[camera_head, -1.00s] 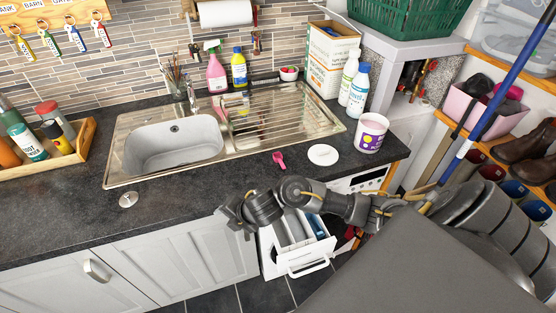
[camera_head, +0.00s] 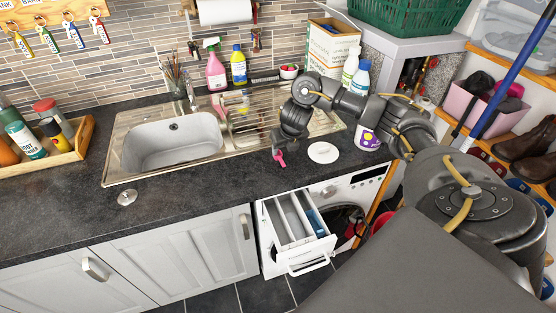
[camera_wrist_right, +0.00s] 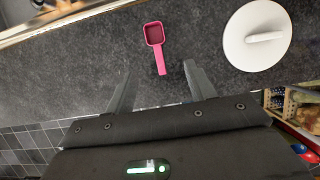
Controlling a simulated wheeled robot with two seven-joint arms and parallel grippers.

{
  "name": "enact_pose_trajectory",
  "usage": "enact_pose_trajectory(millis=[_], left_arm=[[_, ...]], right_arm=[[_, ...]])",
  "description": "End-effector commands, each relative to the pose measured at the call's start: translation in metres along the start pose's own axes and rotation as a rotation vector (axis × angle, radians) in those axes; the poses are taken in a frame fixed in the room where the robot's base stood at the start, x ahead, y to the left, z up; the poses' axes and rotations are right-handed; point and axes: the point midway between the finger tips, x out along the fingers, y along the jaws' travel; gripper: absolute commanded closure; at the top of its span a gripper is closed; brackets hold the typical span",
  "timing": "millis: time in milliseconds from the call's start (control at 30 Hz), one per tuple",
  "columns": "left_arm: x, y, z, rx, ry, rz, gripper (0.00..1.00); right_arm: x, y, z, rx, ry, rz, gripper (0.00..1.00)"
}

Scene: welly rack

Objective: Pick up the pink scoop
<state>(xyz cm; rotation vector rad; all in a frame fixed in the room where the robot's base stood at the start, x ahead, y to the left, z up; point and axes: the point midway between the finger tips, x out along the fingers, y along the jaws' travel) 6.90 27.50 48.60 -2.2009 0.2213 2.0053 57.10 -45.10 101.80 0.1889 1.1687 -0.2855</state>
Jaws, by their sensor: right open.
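The pink scoop (camera_head: 280,158) lies on the dark worktop in front of the sink, partly hidden by my right gripper in the head view. In the right wrist view the scoop (camera_wrist_right: 155,42) shows whole, its cup at the far end and its handle pointing back towards my jaws. My right gripper (camera_head: 279,145) is over the worktop at the scoop. Its two fingers (camera_wrist_right: 158,78) are apart and empty, with the handle's end between and just beyond their tips. I cannot tell the height gap. My left gripper is not in view.
A round white lid (camera_head: 323,153) lies just right of the scoop. The white tub (camera_head: 367,136) stands behind it, partly covered by my arm. The sink's rim (camera_head: 200,163) is close behind. An open white drawer (camera_head: 296,240) juts out below the worktop.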

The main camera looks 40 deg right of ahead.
Motion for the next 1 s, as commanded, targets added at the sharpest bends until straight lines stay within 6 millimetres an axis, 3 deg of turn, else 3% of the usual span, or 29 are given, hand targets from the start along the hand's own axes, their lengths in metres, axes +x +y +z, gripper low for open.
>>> enact_pose_trajectory(millis=[33, 100, 400, 800, 1000], left_arm=[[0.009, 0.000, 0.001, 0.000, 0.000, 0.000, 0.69], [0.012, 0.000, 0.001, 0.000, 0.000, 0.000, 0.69], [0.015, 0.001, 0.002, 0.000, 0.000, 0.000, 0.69], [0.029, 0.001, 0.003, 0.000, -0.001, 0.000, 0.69], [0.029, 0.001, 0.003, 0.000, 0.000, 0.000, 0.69]], right_arm=[[0.013, 0.001, -0.003, 0.003, 0.002, 0.002, 0.45], [0.021, 0.001, -0.002, 0.002, 0.001, 0.002, 0.45], [0.030, 0.001, 0.000, 0.001, -0.001, 0.001, 0.45], [0.076, 0.003, 0.003, 0.002, 0.001, 0.001, 0.45], [0.079, 0.003, 0.004, 0.001, -0.002, 0.001, 0.45]])
